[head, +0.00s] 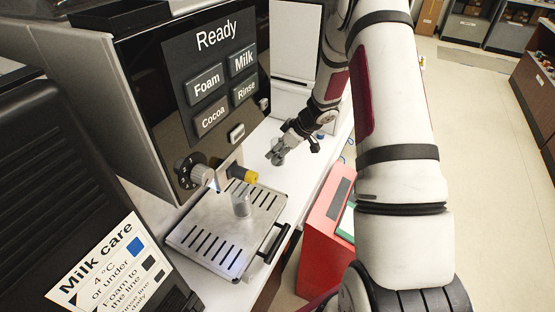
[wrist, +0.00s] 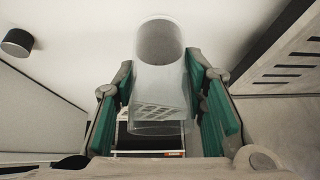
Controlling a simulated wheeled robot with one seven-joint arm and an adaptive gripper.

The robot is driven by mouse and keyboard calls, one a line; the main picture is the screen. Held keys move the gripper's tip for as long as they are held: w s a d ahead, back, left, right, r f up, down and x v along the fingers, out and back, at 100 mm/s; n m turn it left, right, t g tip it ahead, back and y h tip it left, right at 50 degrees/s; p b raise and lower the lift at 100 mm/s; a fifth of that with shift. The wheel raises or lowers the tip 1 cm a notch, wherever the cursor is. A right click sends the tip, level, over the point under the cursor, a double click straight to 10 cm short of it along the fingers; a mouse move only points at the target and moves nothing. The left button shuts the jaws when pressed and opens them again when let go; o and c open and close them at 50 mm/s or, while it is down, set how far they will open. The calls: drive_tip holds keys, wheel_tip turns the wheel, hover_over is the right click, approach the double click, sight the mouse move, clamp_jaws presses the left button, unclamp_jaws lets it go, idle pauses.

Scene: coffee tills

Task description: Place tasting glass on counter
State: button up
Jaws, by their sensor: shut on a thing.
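A clear tasting glass (wrist: 158,95) is between the green-padded fingers of my gripper (wrist: 160,65) in the wrist view. The fingers are shut on its sides. In the head view my gripper (head: 277,156) is beside the coffee machine's front, to the right of the spout, over the white counter (head: 300,180). The glass in its fingers is hard to make out there. The gap between the glass's base and the counter cannot be judged.
Another clear glass (head: 241,204) stands on the slotted metal drip tray (head: 185,236) below the yellow-tipped spout (head: 243,174). The tray's black handle (head: 272,243) sticks out to the right. A red bin (head: 322,225) stands beside the counter edge. White counter shows right of the tray.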

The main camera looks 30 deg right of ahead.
drive_tip(key=shift+f, duration=1.75)
drive_tip(key=shift+f, duration=0.2)
drive_tip(key=o, duration=1.2)
drive_tip(key=shift+c, duration=0.2)
